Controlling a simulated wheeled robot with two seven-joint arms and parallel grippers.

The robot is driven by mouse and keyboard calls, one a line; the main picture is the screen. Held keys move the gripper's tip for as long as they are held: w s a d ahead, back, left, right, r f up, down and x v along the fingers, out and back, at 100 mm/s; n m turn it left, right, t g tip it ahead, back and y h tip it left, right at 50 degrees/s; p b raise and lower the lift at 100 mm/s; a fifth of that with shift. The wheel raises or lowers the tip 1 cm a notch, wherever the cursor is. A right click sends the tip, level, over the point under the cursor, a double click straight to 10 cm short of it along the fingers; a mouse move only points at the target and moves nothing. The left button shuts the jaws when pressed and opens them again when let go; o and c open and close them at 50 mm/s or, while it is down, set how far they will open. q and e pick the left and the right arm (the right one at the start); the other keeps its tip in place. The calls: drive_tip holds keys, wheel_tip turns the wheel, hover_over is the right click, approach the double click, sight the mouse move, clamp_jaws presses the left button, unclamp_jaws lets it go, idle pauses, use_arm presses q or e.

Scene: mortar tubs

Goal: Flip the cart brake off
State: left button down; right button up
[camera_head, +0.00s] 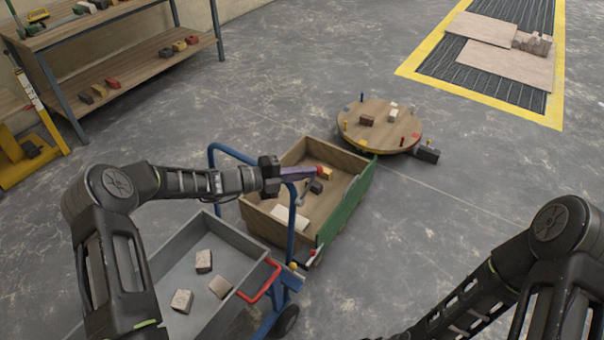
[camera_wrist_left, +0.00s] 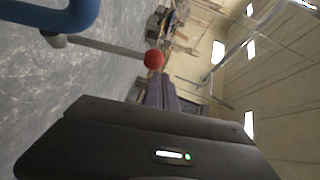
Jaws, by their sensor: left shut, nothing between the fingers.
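The cart is a grey tray (camera_head: 205,250) with a blue tube frame (camera_head: 291,225). A thin grey lever with a red ball knob (camera_head: 319,169) rises from the frame's near post. In the left wrist view the red knob (camera_wrist_left: 153,60) sits at the end of a grey rod (camera_wrist_left: 105,47) from the blue tube (camera_wrist_left: 50,14). My left gripper (camera_head: 312,172), with purple fingers, is shut and empty, its tips close to the knob; I cannot tell whether they touch. The fingers also show in the wrist view (camera_wrist_left: 162,92). My right gripper is out of view; only its arm shows.
Several blocks lie in the cart tray, which has a red handle (camera_head: 262,283). A second red-tipped lever (camera_head: 311,254) sits low on the cart. A wooden crate (camera_head: 290,158) stands behind the blue post, a round turntable (camera_head: 380,125) beyond. Open floor lies to the right.

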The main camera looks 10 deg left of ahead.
use_arm(q)
drive_tip(key=shift+w+d, duration=0.2)
drive_tip(key=shift+w, duration=0.4)
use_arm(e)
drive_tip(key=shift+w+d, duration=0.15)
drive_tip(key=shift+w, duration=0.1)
use_arm(q)
drive_tip(key=shift+s+r, duration=0.1)
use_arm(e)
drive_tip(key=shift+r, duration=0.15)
